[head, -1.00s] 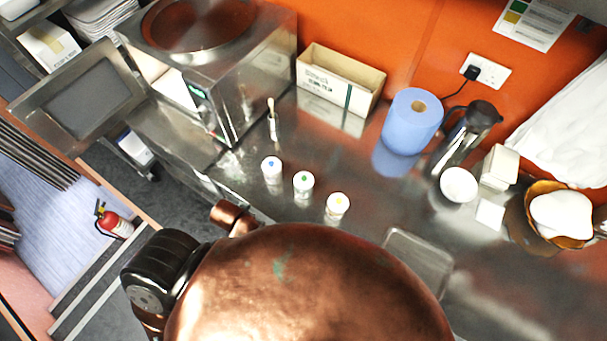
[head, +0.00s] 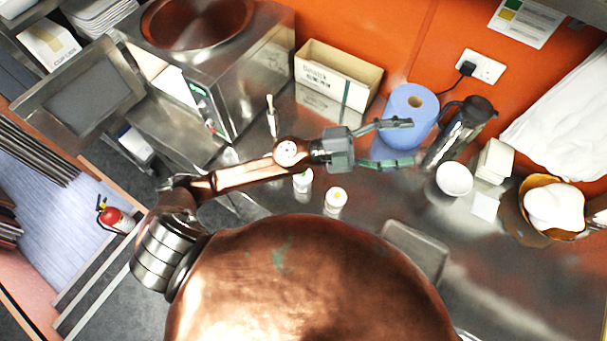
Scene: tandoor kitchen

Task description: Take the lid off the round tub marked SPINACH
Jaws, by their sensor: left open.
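Small white tubs stand on the steel counter, and their markings are too small to read, so I cannot tell which is SPINACH. One tub with a green dot on its lid (head: 303,179) shows just below my left forearm. A tub with a yellow dot on its lid (head: 336,197) stands to its right. A third tub, seen earlier with a blue dot, is hidden behind my left arm. My left gripper (head: 408,143) is open and empty, above the counter in front of the blue paper roll, up and right of the tubs. My right gripper is out of view.
A blue paper roll (head: 408,108), a steel flask (head: 462,130), a white bowl (head: 454,179) and a basket (head: 537,237) stand on the right. An open box (head: 330,80) is at the back. A clear tray (head: 418,250) lies nearer. A brush (head: 271,118) stands left.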

